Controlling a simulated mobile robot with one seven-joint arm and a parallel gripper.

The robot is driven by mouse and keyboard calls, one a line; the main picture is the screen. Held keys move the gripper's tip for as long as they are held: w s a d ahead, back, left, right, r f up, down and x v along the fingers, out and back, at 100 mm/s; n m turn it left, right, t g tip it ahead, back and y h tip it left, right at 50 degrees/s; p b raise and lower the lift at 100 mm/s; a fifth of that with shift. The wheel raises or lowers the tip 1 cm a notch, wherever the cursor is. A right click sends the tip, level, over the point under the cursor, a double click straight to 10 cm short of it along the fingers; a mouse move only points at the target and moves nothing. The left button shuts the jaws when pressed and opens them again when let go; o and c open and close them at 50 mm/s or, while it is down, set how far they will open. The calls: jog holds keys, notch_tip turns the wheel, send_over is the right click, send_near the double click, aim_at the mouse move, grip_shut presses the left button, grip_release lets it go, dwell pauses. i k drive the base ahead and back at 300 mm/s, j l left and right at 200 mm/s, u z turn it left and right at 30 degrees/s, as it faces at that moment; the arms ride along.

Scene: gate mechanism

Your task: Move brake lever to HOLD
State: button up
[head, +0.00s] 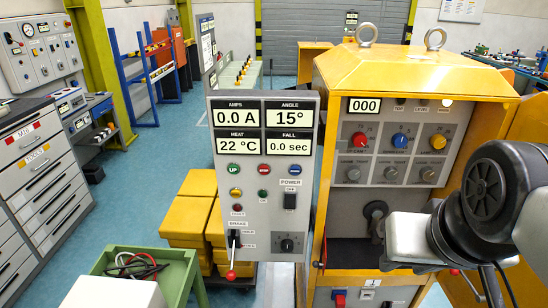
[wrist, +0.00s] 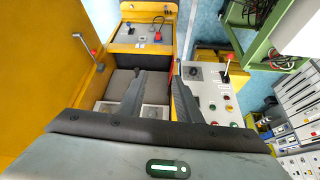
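In the wrist view, where the scene appears turned over, the lever's red ball (wrist: 229,62) shows to the right of my gripper (wrist: 157,77). My gripper's two dark fingers are apart with nothing between them. They are clear of the lever and over the yellow cabinet front. My fingertips are not clearly visible in the head view; my arm is at the right.
The yellow cabinet (head: 415,82) with knobs stands right of the panel, its doors open. Yellow blocks (head: 190,222) are stacked behind the panel at left. A green cart (head: 180,268) with a white box and cables stands at front left. Floor shows between cart and drawers.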

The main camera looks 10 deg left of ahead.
aim_at(231, 275)
jog(key=u, duration=1.25)
